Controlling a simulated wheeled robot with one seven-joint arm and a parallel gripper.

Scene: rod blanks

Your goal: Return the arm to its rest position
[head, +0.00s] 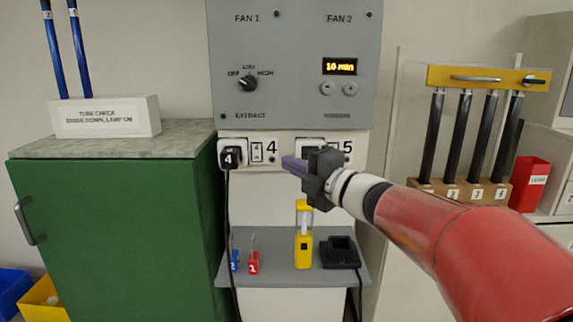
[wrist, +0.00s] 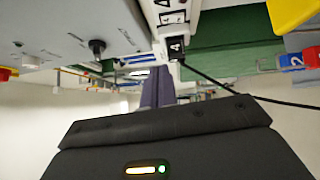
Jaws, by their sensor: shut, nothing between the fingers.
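My gripper (head: 288,163) is held out in front of the wall sockets, at the end of my red arm. Its purple-grey fingers are together with nothing between them. They also show in the wrist view (wrist: 158,88), pointing toward the socket strip. In the head view the fingertips are just right of the label 4, and my gripper covers part of socket 5. I cannot tell whether the tips touch the strip. A black plug (head: 231,157) sits in socket 4, with its cable hanging down; the plug also shows in the wrist view (wrist: 176,46).
A grey fan panel (head: 295,60) is above the sockets. Below, a shelf (head: 275,275) holds a yellow lamp (head: 304,240), a black dock (head: 340,252) and small red and blue padlocks. A green cabinet (head: 110,230) stands left; a rack of black rods (head: 465,190) is right.

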